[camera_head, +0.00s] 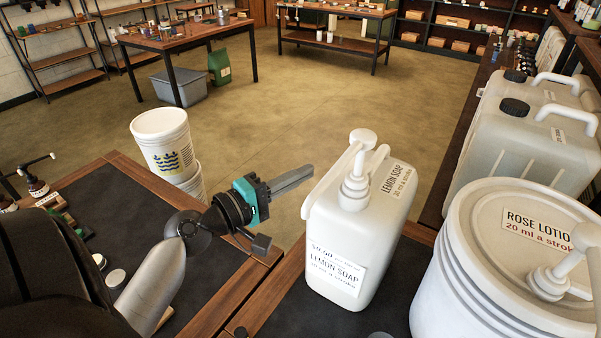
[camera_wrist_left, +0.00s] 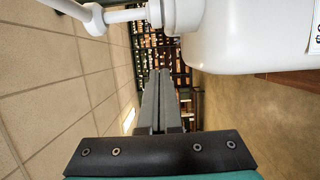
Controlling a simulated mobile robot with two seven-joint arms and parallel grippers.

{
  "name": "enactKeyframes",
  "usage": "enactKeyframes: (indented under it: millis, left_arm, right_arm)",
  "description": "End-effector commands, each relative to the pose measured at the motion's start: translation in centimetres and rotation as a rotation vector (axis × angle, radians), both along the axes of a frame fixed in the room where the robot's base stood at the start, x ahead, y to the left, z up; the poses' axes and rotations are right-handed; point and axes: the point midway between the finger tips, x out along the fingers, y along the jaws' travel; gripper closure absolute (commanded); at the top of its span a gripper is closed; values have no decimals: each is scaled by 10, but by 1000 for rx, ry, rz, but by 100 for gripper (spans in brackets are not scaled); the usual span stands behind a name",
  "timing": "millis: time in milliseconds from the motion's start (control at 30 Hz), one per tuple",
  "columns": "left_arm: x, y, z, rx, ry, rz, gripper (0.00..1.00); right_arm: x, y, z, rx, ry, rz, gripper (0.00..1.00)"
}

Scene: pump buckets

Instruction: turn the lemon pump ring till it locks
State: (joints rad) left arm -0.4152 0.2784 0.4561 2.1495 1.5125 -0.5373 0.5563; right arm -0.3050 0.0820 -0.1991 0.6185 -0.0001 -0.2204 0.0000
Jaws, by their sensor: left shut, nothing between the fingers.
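The lemon soap jug (camera_head: 335,245) is a white canister standing upright on the dark bench at centre. Its white pump (camera_head: 362,138) rises from the top, with the ring (camera_head: 354,192) at its base. My left gripper (camera_head: 311,171) is shut and empty, pointing right, just left of the pump and apart from it. In the left wrist view the closed fingers (camera_wrist_left: 160,78) point ahead. There the ring (camera_wrist_left: 184,16) is above and right of the tips, and the jug (camera_wrist_left: 250,38) lies sideways at upper right. I cannot tell how far the ring is turned. My right gripper is out of view.
A large white rose lotion bucket (camera_head: 450,265) with its own pump stands close on the right. White canisters (camera_head: 520,135) stand behind it. A stack of white buckets (camera_head: 165,140) is beyond my left arm. The floor behind the bench is open.

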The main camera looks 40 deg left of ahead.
Motion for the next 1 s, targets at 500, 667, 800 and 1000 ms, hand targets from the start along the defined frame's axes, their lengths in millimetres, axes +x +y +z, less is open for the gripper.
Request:
enactKeyframes:
  millis: [500, 667, 800, 1000]
  left_arm:
    - [70, -29, 2, -6, 2, 0, 100]
    - [69, -48, 1, -4, 2, 1, 100]
    - [69, -56, 0, -2, 1, 2, 100]
    - [69, -58, 0, 0, 1, 2, 100]
  right_arm:
    - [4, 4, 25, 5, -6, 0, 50]
    - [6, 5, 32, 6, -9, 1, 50]
    - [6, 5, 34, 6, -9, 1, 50]
    - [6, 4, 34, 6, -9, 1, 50]
